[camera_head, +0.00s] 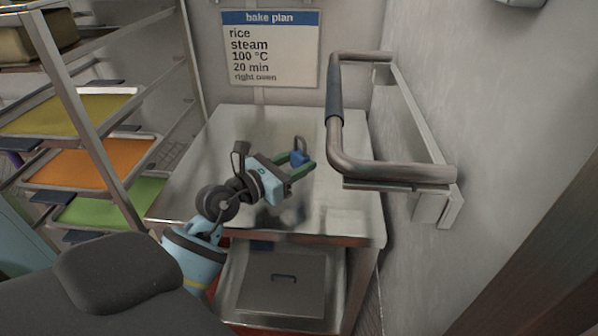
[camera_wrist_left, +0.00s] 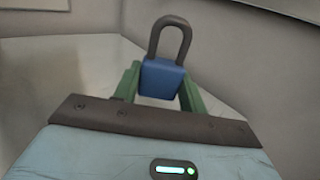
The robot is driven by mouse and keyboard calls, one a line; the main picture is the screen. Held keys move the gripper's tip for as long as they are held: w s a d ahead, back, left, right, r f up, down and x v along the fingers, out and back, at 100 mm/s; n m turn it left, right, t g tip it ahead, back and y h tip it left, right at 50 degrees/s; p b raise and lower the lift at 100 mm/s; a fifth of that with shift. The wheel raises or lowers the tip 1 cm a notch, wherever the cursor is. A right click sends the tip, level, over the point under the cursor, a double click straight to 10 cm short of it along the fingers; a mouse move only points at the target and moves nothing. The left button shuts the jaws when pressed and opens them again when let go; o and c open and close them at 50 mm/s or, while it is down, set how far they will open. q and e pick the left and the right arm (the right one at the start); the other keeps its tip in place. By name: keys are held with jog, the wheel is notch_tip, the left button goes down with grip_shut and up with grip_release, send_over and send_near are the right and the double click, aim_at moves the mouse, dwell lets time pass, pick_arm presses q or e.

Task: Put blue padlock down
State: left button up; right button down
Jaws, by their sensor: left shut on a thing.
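The blue padlock (camera_head: 299,157) has a blue body and a dark grey shackle. In the left wrist view the padlock (camera_wrist_left: 161,79) sits between the two green fingers, shackle pointing away from the gripper. My left gripper (camera_head: 300,163) is shut on its body. In the head view the padlock shows over the steel table top (camera_head: 240,128). I cannot tell whether it touches the surface. My right gripper is not in view.
A bake plan sign (camera_head: 270,50) hangs on the wall behind the table. A bent metal handrail (camera_head: 390,170) stands close on the right. A rack with yellow, orange and green trays (camera_head: 105,162) is on the left. The table top around the gripper looks clear.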

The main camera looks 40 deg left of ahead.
pick_arm(q)
jog(key=shift+w, duration=0.25)
jog(key=shift+w, duration=0.3)
notch_tip(320, 180, down, 4)
jog(key=shift+r+b, duration=0.1)
jog(key=shift+b, duration=0.45)
jog(key=shift+r, duration=0.1)
